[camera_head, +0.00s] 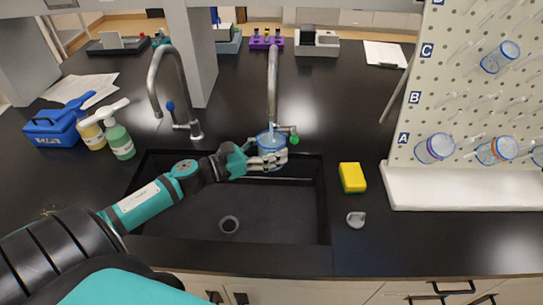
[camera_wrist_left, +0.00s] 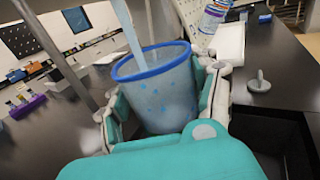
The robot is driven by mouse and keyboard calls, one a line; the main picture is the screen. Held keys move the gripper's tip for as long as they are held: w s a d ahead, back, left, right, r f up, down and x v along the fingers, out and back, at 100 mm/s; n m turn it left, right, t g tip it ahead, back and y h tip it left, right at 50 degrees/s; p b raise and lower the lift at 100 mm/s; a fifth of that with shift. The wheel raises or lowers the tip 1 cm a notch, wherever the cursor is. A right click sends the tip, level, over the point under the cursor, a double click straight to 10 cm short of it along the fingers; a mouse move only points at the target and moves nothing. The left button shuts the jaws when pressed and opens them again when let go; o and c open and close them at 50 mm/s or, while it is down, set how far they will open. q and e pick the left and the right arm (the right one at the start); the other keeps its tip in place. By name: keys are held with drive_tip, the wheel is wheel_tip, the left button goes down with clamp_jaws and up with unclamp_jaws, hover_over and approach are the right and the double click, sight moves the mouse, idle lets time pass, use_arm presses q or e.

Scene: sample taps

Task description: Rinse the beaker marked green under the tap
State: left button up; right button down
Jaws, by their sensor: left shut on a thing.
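My left gripper (camera_head: 272,161) is shut around a clear beaker with a blue rim and blue dots (camera_head: 270,141). It holds the beaker roughly upright over the back of the sink (camera_head: 315,215), under the spout of the right tap (camera_head: 273,85), which has a green knob (camera_head: 294,140). The left wrist view shows the beaker (camera_wrist_left: 160,90) between the fingers, with a pale stream of water (camera_wrist_left: 128,25) coming down into it. I see no green marking on this beaker. My right gripper is not in view.
A left tap (camera_head: 180,80) with a blue knob stands behind the sink. A yellow sponge (camera_head: 352,177) lies right of it. A pegboard (camera_head: 470,95) holds several beakers above a white tray (camera_head: 455,190). Bottles (camera_head: 118,138) and a blue caddy (camera_head: 52,127) stand left.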

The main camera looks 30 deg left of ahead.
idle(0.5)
use_arm(q)
drive_tip(key=s+d+r+p, duration=0.3)
drive_tip(key=s+d, duration=0.4)
drive_tip(key=s, duration=0.5)
drive_tip(key=shift+d+p, duration=0.25)
drive_tip(key=shift+p, duration=0.3)
idle(0.6)
